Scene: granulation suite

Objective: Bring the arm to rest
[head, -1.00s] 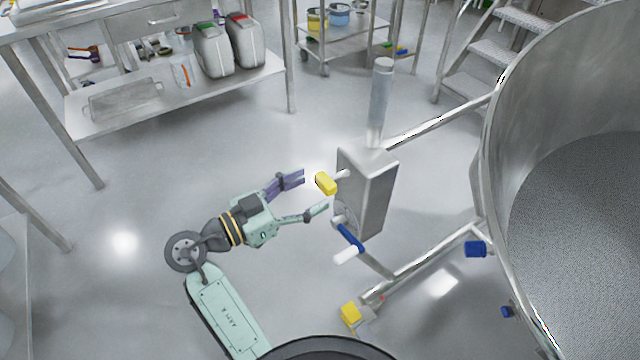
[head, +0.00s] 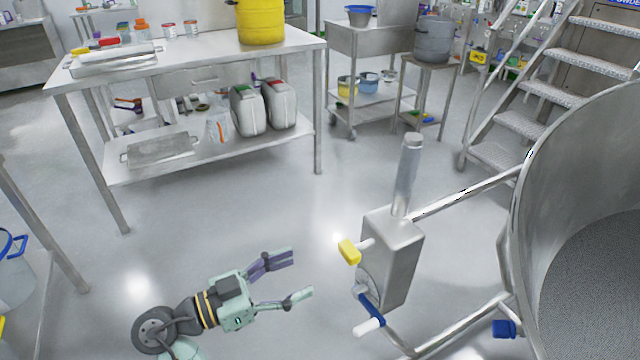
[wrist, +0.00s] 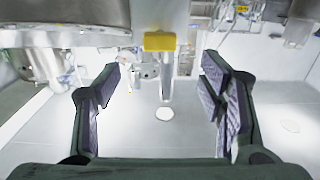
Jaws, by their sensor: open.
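My gripper (head: 302,276) is at the lower middle of the head view, held out over the floor. Its two fingers are spread apart with nothing between them. The fingers also show at both sides of the wrist view (wrist: 162,105). To its right stands a steel post box with a yellow-ended handle (head: 349,252) and a blue and white lever (head: 369,313). The gripper is apart from both. In the wrist view the yellow handle end (wrist: 160,41) is ahead, above the gap between the fingers.
A large steel vessel (head: 575,190) fills the right side. A steel bench (head: 200,62) with a yellow drum (head: 261,22) stands at the back left. Metal steps (head: 545,85) are at the back right. Open floor (head: 215,215) lies between the bench and my arm.

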